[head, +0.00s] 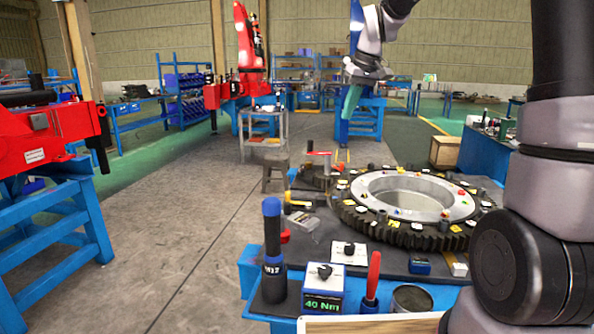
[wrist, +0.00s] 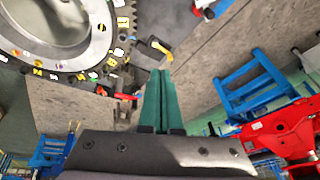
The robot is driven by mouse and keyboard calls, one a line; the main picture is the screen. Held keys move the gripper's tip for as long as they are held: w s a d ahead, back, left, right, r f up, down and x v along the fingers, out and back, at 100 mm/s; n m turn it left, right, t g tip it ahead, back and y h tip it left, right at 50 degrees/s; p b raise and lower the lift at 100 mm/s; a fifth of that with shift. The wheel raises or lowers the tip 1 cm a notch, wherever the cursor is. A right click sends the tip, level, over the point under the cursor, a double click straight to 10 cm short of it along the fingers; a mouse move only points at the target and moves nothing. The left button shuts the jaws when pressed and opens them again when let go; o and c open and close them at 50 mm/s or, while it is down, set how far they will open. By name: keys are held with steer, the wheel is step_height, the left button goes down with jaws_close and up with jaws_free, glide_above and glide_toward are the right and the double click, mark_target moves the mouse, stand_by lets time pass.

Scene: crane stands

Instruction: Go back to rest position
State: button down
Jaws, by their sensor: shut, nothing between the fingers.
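My gripper (head: 350,102) hangs in the air at the upper middle of the head view, beyond and above the large toothed ring. Its green fingers (wrist: 160,98) are shut against each other in the wrist view, with nothing between them. The dark toothed ring (head: 352,217) with a pale inner ring lies on the blue-framed workbench. In the wrist view the toothed ring (wrist: 124,25) shows at the upper left, apart from the fingers.
A blue-black tool (head: 272,250), a 40 Nm display box (head: 322,290) and a red-handled tool (head: 373,278) stand at the bench's near edge. A stool (head: 276,172) stands beyond. Red crane parts on blue stands (head: 60,235) are left. The grey floor between is clear.

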steer(key=s+d+r+m+t, duration=0.2)
steer(key=s+d+m, duration=0.2)
steer(key=s, duration=1)
steer(key=s+d+r+m+t, duration=0.2)
steer(key=s+d+m, duration=0.2)
steer(key=s, duration=0.9)
steer(key=shift+s+d+h, duration=0.35)
steer(key=shift+d+h, duration=0.05)
steer(key=shift+d, duration=0.8)
